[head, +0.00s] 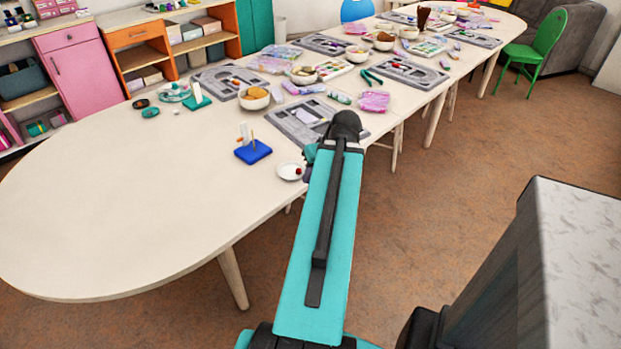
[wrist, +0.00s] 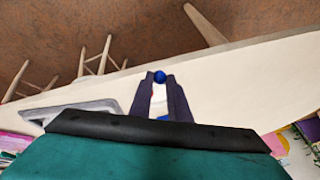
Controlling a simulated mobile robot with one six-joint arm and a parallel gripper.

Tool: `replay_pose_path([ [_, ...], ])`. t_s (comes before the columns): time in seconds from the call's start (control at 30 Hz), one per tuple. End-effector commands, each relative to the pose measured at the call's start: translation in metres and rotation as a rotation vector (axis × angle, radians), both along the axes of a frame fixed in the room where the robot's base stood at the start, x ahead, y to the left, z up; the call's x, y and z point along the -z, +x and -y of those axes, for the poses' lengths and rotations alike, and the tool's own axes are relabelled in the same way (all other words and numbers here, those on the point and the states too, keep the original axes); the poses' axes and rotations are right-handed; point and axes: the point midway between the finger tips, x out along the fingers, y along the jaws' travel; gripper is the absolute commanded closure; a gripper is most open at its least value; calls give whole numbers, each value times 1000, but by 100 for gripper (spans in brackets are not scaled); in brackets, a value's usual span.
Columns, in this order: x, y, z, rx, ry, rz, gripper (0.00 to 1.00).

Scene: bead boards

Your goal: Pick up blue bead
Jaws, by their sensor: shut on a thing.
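The blue bead (wrist: 160,76) shows in the wrist view, held between the fingertips of my gripper (wrist: 160,80). The two dark fingers are closed on it, and it appears to be above the table. In the head view my arm hides the gripper's fingers and the bead. A small white dish (head: 290,172) with a red bead in it stands near the table edge, just left of my arm. A blue block (head: 253,152) with upright pegs stands to the left of the dish.
A grey bead board (head: 290,118) lies on the table (head: 120,200) beside my arm. A bowl (head: 254,98), a green stand (head: 197,97) and several more boards and bowls are farther back. The table's near left part is bare. A green chair (head: 537,50) stands at the right.

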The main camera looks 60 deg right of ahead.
Motion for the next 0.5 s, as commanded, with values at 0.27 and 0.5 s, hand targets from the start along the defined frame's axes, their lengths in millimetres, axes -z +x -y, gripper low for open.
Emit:
replay_pose_path([
  [0.27, 4, -6, -1, 1, -1, 2, 100],
  [0.5, 4, -12, -4, 2, -1, 1, 100],
])
